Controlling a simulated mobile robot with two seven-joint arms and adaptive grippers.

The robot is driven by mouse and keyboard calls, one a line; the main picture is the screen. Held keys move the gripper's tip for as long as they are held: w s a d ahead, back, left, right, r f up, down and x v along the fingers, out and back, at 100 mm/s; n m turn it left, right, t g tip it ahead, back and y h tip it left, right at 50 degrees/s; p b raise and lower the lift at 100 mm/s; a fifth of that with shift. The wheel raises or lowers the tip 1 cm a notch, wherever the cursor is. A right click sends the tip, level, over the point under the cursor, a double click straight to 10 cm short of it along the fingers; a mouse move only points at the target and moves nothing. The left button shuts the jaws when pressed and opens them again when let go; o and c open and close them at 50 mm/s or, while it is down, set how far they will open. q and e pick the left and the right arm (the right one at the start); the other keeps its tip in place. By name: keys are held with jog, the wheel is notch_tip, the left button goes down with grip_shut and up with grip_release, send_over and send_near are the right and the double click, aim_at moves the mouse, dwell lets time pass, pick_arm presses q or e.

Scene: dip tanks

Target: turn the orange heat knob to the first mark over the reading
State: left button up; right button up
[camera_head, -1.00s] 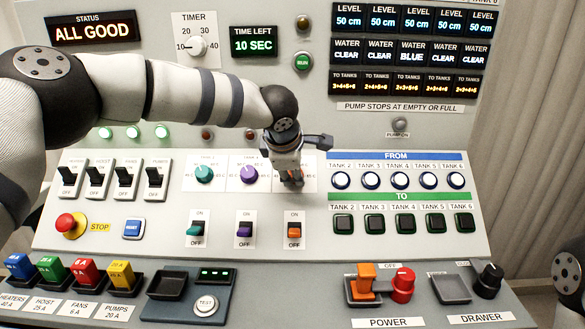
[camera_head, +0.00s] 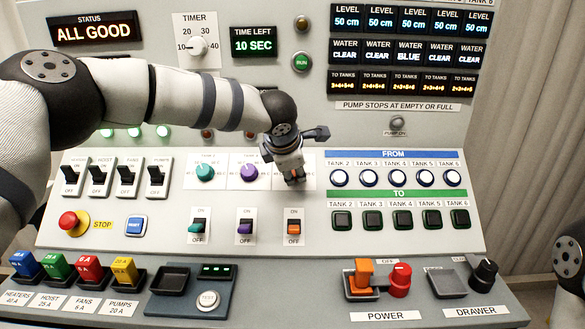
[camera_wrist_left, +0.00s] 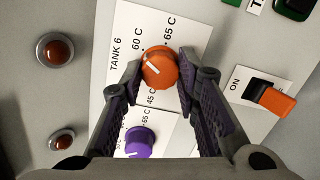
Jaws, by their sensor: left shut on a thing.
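The orange heat knob (camera_wrist_left: 160,67) sits on the white TANK 6 card (camera_wrist_left: 122,25) in the wrist view. Its white pointer line points left and slightly down in that view, between the printed 45 C and 60 C. A 65 C print lies past 60 C. My left gripper (camera_head: 294,178) is at the right-hand dial card in the head view, where it hides most of the knob. In the wrist view the left gripper's fingers (camera_wrist_left: 160,74) are on both sides of the knob, shut on it. My right gripper is not in view.
The purple knob (camera_head: 249,171) and teal knob (camera_head: 204,171) are to the left. The orange ON/OFF switch (camera_head: 293,227) is just below the gripper. FROM buttons (camera_head: 397,178) are to the right. My arm covers part of the upper panel, and I see no temperature reading.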

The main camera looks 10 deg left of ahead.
pick_arm(q)
jog(key=o, duration=1.2)
jog(key=shift+c, duration=0.2)
jog(key=v, duration=1.2)
